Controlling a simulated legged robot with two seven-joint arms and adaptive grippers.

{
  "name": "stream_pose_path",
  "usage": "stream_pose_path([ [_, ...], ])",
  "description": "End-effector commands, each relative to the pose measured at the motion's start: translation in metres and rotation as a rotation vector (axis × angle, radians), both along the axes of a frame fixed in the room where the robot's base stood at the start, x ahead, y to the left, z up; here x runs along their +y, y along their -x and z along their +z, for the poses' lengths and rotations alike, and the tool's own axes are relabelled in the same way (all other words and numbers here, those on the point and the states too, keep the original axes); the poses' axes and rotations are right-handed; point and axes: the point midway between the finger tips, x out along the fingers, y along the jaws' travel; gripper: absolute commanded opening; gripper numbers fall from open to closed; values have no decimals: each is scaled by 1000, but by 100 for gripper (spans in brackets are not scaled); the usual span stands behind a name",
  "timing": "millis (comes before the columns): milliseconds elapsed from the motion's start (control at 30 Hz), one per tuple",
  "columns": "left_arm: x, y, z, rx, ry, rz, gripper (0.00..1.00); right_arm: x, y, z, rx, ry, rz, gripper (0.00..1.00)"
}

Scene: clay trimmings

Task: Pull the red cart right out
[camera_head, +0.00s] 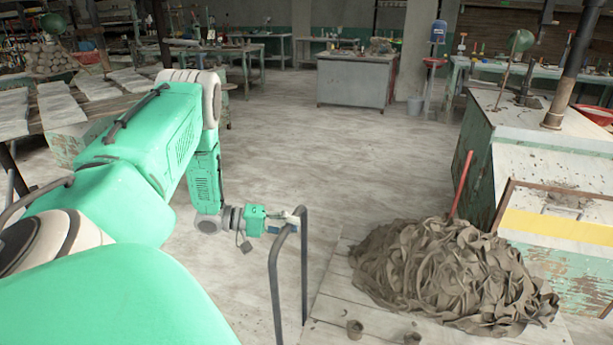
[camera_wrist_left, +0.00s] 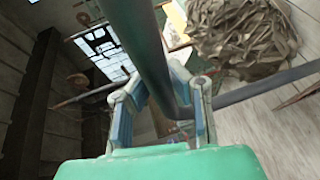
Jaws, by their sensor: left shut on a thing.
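A cart with a pale plank deck (camera_head: 340,318) stands at the lower right of the head view, and no red shows on it. A heap of grey-brown clay trimmings (camera_head: 455,275) lies on it. Its upright grey tube handle (camera_head: 304,270) rises at the deck's left end. My left gripper (camera_head: 290,222) is at the top of this handle. In the left wrist view the fingers of my left gripper (camera_wrist_left: 163,100) stand on both sides of the dark handle tube (camera_wrist_left: 150,55), shut on it. The cart's wheels are hidden. My right gripper is not in view.
A red shaft (camera_head: 461,184) sticks up behind the heap. A worn green cabinet (camera_head: 480,160) stands close behind and right of the cart. Long tables (camera_head: 85,110) stand at the left. A grey cabinet (camera_head: 355,82) stands at the back. The middle floor (camera_head: 320,155) is clear.

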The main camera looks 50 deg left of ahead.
Motion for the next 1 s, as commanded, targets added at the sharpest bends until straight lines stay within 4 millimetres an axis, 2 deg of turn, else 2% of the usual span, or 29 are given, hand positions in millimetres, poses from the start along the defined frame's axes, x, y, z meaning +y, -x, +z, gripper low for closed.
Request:
stream_pose_path([
  [133, 8, 2, 0, 0, -6, 4, 0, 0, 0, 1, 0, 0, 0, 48],
  [500, 9, 3, 0, -3, -5, 4, 0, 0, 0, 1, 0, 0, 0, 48],
  [533, 9, 3, 0, -3, -5, 4, 16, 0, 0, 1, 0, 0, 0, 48],
  [600, 9, 3, 1, -3, -5, 4, 39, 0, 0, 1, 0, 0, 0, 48],
  [1000, 8, 9, 3, -2, -4, 1, 39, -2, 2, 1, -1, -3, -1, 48],
])
